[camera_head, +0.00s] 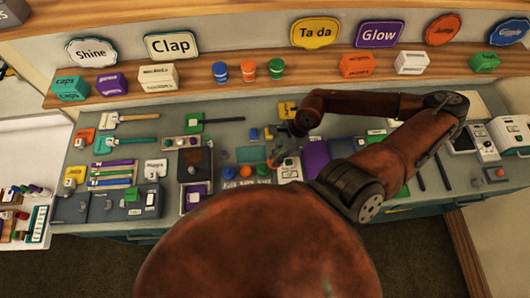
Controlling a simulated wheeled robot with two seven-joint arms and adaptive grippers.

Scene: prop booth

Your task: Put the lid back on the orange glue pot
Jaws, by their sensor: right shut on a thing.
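A small orange round thing (263,169), probably the orange glue pot, stands on the bench near the middle, beside a blue one (246,171) and a grey one. My right gripper (281,152) is just behind and to the right of it, low over the bench, at the end of my rust-brown arm. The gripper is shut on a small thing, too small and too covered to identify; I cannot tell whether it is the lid. My left gripper is not in view.
The bench is crowded with tools and blocks. A purple panel (315,158) lies right of my gripper. Blue, orange (248,71) and green cups stand on the shelf (330,67) behind. A white side table (25,150) is at left.

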